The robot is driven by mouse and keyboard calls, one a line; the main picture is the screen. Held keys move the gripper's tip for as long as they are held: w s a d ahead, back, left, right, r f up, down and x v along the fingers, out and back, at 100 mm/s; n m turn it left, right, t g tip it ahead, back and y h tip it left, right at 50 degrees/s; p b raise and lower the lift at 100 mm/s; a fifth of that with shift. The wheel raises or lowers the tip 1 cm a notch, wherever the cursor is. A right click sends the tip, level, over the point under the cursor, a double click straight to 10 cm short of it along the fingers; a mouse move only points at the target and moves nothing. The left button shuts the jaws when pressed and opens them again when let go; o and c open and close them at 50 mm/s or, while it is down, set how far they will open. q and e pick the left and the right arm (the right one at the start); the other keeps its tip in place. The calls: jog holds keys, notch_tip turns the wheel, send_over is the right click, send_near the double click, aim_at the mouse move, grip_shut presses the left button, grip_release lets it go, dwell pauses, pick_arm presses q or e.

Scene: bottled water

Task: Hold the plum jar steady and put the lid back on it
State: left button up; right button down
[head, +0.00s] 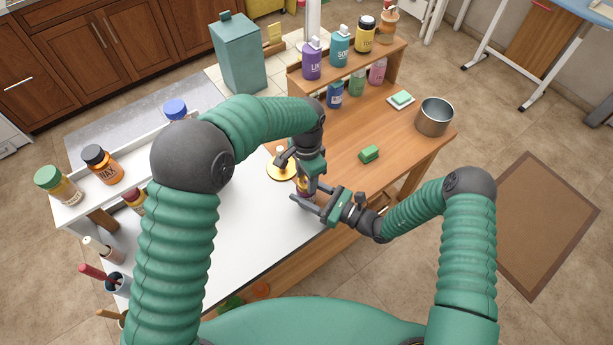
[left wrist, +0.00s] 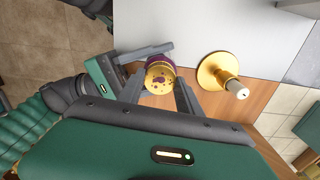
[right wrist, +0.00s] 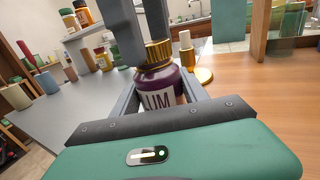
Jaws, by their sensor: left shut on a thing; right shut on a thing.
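The plum jar (right wrist: 158,92), purple with a white label, stands upright on the white worktop near its meeting with the wooden top. My right gripper (head: 312,207) is shut around the jar's body from the side. The gold lid (left wrist: 160,78), with dark purple spots, is at the jar's mouth and looks level with it. My left gripper (head: 303,184) comes from above and is shut on the lid; its fingers (right wrist: 138,30) also show in the right wrist view. I see no gap between lid and jar, but cannot tell whether the threads are engaged.
A round brass base with a post (left wrist: 212,74) stands close beside the jar. A green sponge (head: 369,153) and a metal pot (head: 434,117) are on the wooden top. Bottles line the shelf (head: 350,67) behind, and several jars stand on the white rack at left.

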pick_arm(q)
jog(key=m, duration=0.7)
jog(key=shift+w+m, duration=0.15)
jog(key=shift+m, duration=0.15)
jog(key=m, duration=0.4)
pick_arm(e)
jog(key=shift+s, duration=0.1)
pick_arm(q)
jog(key=m, duration=1)
jog(key=shift+m, duration=0.3)
jog(key=m, duration=0.4)
jog(key=shift+m, duration=0.3)
pick_arm(e)
jog(key=shift+a, duration=0.1)
pick_arm(q)
jog(key=o, duration=1)
jog(key=shift+o, duration=1.3)
